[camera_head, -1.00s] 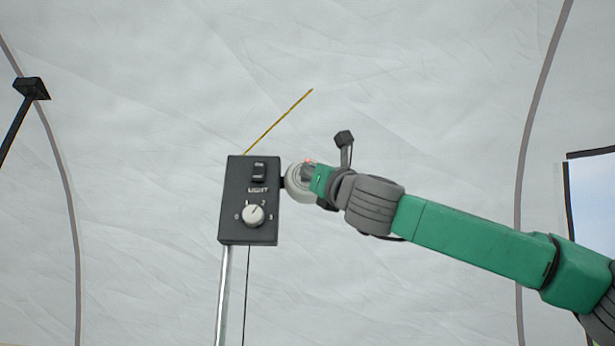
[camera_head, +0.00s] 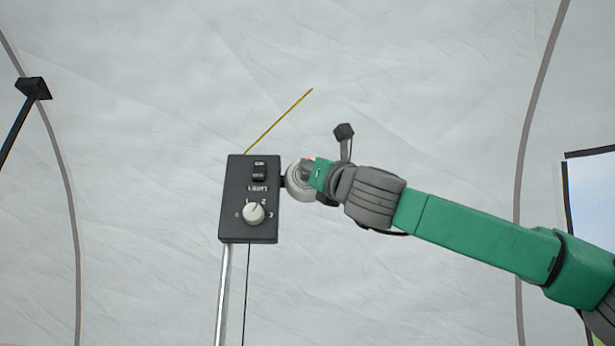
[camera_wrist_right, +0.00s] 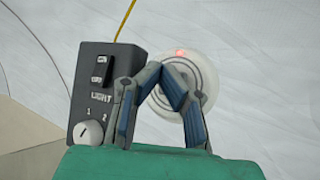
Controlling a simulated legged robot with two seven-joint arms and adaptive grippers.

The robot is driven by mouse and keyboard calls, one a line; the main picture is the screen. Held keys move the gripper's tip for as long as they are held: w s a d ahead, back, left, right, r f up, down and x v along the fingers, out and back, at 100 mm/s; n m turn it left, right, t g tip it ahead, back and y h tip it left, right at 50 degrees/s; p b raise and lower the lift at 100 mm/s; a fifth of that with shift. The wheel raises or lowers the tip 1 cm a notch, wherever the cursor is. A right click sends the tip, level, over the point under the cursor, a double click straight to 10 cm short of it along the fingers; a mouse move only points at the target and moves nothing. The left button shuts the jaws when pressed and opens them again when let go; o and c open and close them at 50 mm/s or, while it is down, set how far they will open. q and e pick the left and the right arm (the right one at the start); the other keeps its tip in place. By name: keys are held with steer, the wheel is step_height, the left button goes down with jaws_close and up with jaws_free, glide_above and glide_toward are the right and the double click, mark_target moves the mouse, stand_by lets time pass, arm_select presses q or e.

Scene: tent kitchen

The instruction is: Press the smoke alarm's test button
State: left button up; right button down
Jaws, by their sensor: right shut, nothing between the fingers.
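The smoke alarm is a round white disc (camera_head: 294,190) mounted at the right side of a black control box. My right gripper (camera_head: 308,170) is in front of it and hides its middle and right part in the head view. In the right wrist view the alarm (camera_wrist_right: 208,84) shows concentric rings and a lit red light near its top edge. The closed fingertips (camera_wrist_right: 167,76) overlap the alarm's centre in that view. The right gripper is shut and empty. The fingers cover the centre, so I cannot tell whether they touch it. My left gripper is not in view.
The black box (camera_head: 232,200), labelled LIGHT, has a rocker switch (camera_head: 259,170) and a white knob (camera_head: 254,214), close left of the gripper. It stands on a metal pole (camera_head: 222,290). A thin yellow strip (camera_head: 280,120) rises behind. A black fixture (camera_head: 32,88) is at far left.

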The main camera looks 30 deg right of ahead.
steer(key=s+a, duration=0.1)
steer(key=s+a+b, duration=0.1)
steer(key=s+b, duration=0.1)
steer(key=s, duration=0.1)
steer(key=shift+s+a, duration=0.1)
steer(key=shift+a, duration=0.3)
steer(key=shift+d, duration=0.1)
stand_by(0.7)
